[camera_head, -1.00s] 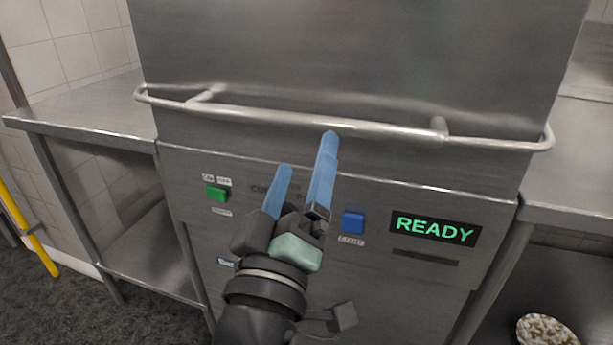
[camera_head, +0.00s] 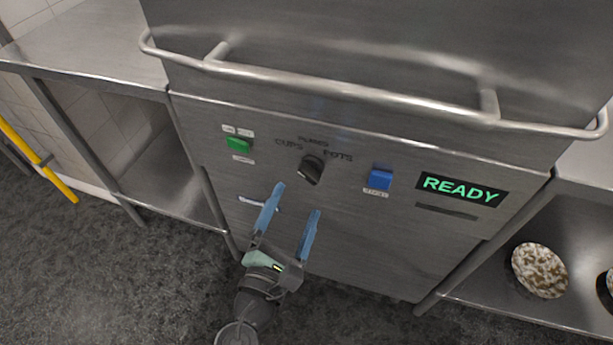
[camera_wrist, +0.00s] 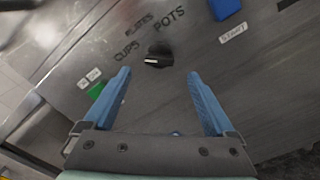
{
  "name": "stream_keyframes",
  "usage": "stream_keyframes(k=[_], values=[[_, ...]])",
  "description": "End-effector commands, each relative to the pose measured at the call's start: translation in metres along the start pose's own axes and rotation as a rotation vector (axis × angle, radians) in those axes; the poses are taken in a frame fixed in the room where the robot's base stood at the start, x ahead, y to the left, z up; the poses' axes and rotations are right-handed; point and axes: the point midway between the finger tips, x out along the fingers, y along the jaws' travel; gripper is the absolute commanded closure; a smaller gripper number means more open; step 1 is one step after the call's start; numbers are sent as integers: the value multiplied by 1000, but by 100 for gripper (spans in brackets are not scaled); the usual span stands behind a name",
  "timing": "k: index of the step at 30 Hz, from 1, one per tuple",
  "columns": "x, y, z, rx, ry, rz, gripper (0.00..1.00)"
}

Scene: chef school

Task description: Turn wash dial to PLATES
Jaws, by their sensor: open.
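The black wash dial (camera_head: 311,169) sits on the front panel of the steel dishwasher (camera_head: 350,240), with CUPS at its left, POTS at its right and a blurred PLATES label (camera_head: 313,141) above. In the wrist view the dial (camera_wrist: 158,55) lies ahead of and between the fingers; a pale mark shows on its left part, on the CUPS side. I cannot tell its exact setting. My gripper (camera_head: 297,200) is open and empty, its blue fingers spread below the dial in the head view. It appears apart from the dial.
A green switch (camera_head: 238,145) is left of the dial and a blue START button (camera_head: 380,179) right. A green READY display (camera_head: 461,189) is farther right. A handle bar (camera_head: 350,92) juts out above the panel. Steel tables flank the machine.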

Motion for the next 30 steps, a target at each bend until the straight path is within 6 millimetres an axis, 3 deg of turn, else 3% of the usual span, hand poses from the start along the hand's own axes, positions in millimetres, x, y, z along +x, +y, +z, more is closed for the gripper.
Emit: stream_keyframes(k=[3,10,23,30], values=[[26,0,1,1,-3,0,10],[58,0,0,1,-1,0,10],[68,0,0,2,0,0,10],[68,0,0,3,0,0,50]])
